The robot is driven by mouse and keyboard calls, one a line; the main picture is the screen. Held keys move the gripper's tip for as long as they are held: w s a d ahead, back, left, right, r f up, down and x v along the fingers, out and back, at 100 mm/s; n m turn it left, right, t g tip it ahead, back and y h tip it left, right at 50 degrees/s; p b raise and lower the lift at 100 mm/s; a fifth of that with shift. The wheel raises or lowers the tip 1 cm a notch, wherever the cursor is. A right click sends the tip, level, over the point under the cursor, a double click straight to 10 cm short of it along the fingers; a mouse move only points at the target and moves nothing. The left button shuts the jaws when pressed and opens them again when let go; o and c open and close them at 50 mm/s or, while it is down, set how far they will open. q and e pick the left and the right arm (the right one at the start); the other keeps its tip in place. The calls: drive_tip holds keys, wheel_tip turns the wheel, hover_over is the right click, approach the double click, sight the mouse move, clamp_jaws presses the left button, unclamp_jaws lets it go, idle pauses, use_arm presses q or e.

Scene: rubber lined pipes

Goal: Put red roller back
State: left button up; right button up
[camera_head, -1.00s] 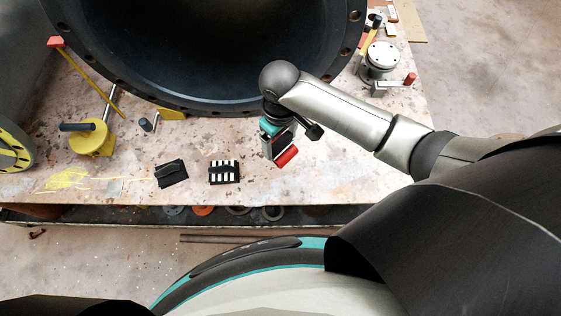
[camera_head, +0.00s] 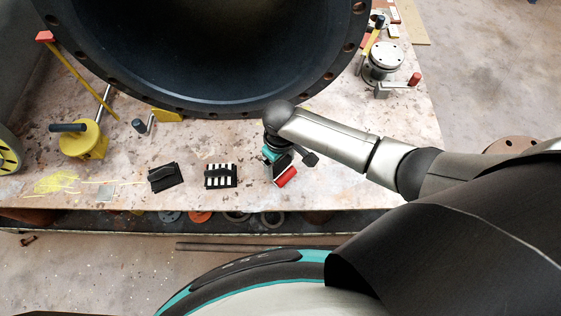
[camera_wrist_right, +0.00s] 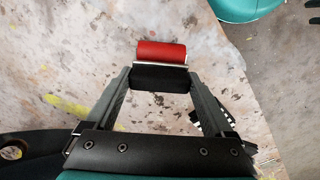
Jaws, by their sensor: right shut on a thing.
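The red roller (camera_head: 286,177) is in my right gripper (camera_head: 281,168), over the front part of the worktable. In the right wrist view the red roller (camera_wrist_right: 161,51) lies just beyond the fingertips, with its black body (camera_wrist_right: 161,78) between the two fingers of the right gripper (camera_wrist_right: 160,80). The fingers are shut on that body. A small black-and-white striped holder (camera_head: 220,175) lies on the table to the left of the gripper. A black block (camera_head: 165,177) lies further left. My left gripper is not in view.
A large black rubber-lined pipe flange (camera_head: 190,108) stands behind the gripper. A yellow clamp-like tool (camera_head: 84,140) is at left and a grey metal fitting (camera_head: 384,60) at back right. The worktable (camera_head: 330,190) is bare to the right of the roller.

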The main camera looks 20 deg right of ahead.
sight(281, 164)
drive_tip(key=shift+f, duration=0.2)
drive_tip(key=o, duration=1.3)
wheel_tip(281, 164, up, 12)
drive_tip(key=p, duration=0.4)
drive_tip(key=shift+r, duration=0.25)
